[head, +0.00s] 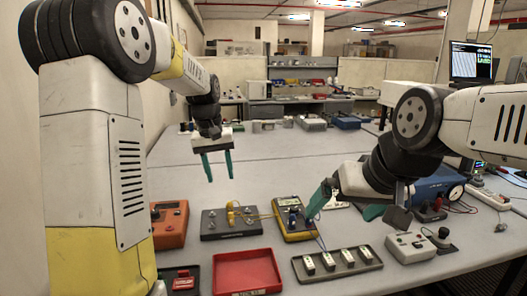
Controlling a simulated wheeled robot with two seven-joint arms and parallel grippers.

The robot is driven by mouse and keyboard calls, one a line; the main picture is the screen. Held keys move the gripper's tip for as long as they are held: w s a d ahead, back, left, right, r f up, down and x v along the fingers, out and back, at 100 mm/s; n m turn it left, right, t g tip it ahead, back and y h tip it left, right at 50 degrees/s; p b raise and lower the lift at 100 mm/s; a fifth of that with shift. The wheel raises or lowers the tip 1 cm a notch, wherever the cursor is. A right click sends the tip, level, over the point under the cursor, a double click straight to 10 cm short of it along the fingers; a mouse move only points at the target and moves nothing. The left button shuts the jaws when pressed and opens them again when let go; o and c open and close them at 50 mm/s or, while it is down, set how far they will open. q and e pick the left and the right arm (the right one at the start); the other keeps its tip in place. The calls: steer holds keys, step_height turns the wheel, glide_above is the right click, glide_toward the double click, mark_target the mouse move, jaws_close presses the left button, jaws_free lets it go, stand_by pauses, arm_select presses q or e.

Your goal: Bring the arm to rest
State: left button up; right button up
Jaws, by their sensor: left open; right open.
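My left gripper (217,167) hangs over the middle-left of the table with its teal fingers pointing down. It is open and empty, apart from every object. One finger lies in front of the area beside the yellow meter (292,232). No sealed cylinder can be made out with certainty.
Along the near edge stand an orange box (170,238), a grey device (217,232), a red tray (262,270), a dark tray (368,267) with several small white blocks, and a light-grey button box (407,250). A blue case (436,183) stands right. The table's middle (275,160) is clear.

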arm_select(q)
steer(key=s+r+m+t, duration=0.1)
steer(key=s+r+t, duration=0.1)
steer(key=s, duration=1)
steer(key=s+r+m+t+h, duration=0.1)
steer(key=s+r+t, duration=0.1)
steer(key=s, duration=1.1)
steer(key=shift+s+r+t, duration=0.25)
steer(key=shift+r+t, duration=0.15)
steer(key=shift+r, duration=0.05)
